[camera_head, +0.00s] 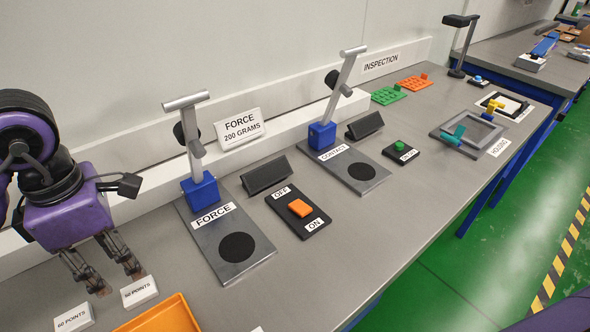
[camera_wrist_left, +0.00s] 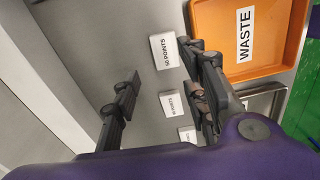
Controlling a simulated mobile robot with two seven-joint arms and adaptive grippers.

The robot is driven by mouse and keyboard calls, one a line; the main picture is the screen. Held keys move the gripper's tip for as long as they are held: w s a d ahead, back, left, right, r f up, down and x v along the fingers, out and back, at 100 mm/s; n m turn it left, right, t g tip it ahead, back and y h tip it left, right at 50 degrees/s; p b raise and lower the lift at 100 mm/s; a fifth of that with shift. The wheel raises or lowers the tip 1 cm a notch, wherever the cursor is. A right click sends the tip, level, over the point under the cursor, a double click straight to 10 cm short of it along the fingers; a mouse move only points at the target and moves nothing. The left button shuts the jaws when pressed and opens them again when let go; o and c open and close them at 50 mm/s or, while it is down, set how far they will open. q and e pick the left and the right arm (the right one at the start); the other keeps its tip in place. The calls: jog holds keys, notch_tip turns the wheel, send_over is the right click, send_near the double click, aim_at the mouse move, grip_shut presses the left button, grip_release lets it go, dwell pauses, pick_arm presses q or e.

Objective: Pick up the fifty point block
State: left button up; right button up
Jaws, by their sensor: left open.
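The fifty point block (camera_head: 139,291) is a small white block whose small label seems to read "50 POINTS". It lies on the grey bench at the lower left, and in the left wrist view (camera_wrist_left: 165,51) it lies beyond the fingertips, nearer the right-hand finger. A similar white block labelled "60 POINTS" (camera_head: 74,318) lies to its left. My left gripper (camera_head: 117,277) is open and empty, pointing down just behind the fifty point block; its two fingers also show in the left wrist view (camera_wrist_left: 162,65). My right gripper is not in view.
An orange tray (camera_head: 160,316) marked WASTE in the wrist view stands right of the blocks. A third white block (camera_wrist_left: 187,134) is near a metal tray (camera_wrist_left: 265,100). The FORCE stand (camera_head: 200,190) is to the right. The wall rises behind the bench.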

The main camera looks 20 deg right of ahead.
aim_at(138, 290)
pick_arm(q)
jog(key=f, duration=0.1)
jog(key=s+f, duration=0.1)
jog(key=f, duration=0.1)
jog(key=shift+s+d+f, duration=0.1)
notch_tip(138, 290, down, 4)
jog(key=shift+d+f, duration=0.1)
jog(key=shift+d, duration=0.05)
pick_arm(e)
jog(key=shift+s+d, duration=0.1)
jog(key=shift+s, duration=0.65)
pick_arm(q)
jog(key=shift+c, duration=0.2)
jog(key=c, duration=0.7)
